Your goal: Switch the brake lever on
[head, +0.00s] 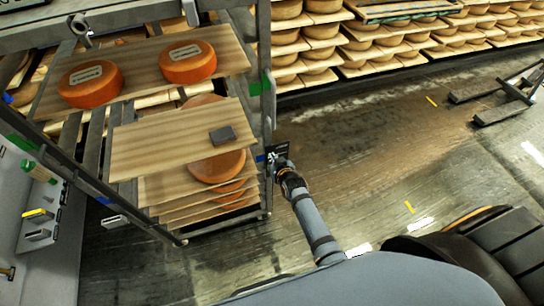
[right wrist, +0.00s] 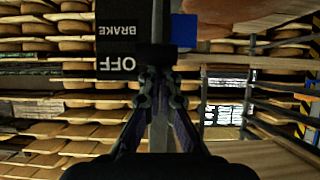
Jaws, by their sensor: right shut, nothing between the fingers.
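The brake sign (head: 278,150) is a small black plate with white marks at the right side of the cheese rack. In the right wrist view the black sign (right wrist: 117,30) reads "BRAKE" and "OFF", upside down. A blue block (right wrist: 184,30) is just right of it, with a grey upright bar between. I cannot tell which of these parts is the lever. My right gripper (head: 284,167) is shut and empty right at the sign. In the right wrist view its fingertips (right wrist: 156,58) cover part of the bar; contact is unclear. My left gripper is not in view.
The rack (head: 268,100) carries wooden boards and orange cheese wheels (head: 188,62). Long shelves of cheese (head: 320,50) line the back. A dark metal frame (head: 510,98) stands at the right. The wet floor (head: 370,140) between is clear.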

